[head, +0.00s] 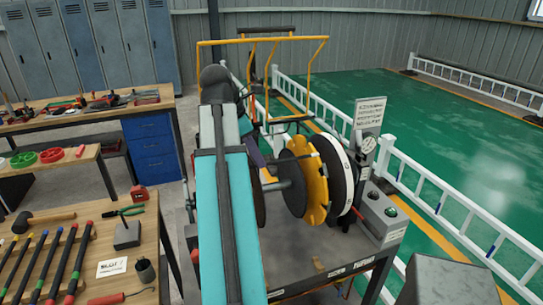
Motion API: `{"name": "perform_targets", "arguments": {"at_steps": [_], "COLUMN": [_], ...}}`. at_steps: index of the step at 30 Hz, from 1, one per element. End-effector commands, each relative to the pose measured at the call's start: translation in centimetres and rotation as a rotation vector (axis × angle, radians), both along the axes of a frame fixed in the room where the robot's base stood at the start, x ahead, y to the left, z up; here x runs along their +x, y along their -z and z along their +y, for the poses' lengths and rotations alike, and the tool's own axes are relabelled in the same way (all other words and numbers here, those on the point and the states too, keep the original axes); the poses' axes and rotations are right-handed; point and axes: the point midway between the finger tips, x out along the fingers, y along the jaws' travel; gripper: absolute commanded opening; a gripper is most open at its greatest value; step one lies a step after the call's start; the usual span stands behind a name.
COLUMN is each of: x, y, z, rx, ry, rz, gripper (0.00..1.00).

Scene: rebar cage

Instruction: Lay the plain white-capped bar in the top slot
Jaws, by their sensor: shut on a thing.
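The yellow notched disc (303,180) stands upright on a grey shaft (284,186) at the machine, with a white-rimmed dark disc (337,172) to its right. Part of the disc assembly on the left is hidden behind my teal and black arm. My arm rises through the middle of the head view and bends over at the top. My gripper is hidden behind the arm, so its jaws and anything in them do not show. I cannot make out a plain white-capped bar. Several dark bars with coloured bands (54,262) lie on the left bench.
The near left bench (150,225) also holds a hammer (30,221), green-handled pliers (123,211) and a small label card (112,267). A gauge (368,145) and a control box (385,214) stand right of the discs. A yellow frame rises behind; white railings border the green floor.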

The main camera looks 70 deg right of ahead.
Motion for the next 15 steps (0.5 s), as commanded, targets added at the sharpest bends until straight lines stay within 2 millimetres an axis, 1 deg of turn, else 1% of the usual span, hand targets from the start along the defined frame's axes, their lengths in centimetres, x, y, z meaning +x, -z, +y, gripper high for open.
{"name": "perform_targets", "arguments": {"at_steps": [5, 8, 11, 15], "x": [0.1, 0.2, 0.4, 0.7], "y": [0.0, 0.1, 0.2, 0.0], "z": [-0.6, -1.5, -2.7, -5.1], "rx": [0.0, 0.0, 0.001, 0.002], "ry": [0.001, 0.001, 0.002, 0.003], "rz": [0.0, 0.0, 0.001, 0.001], "gripper": [0.0, 0.0, 0.0, 0.0]}}
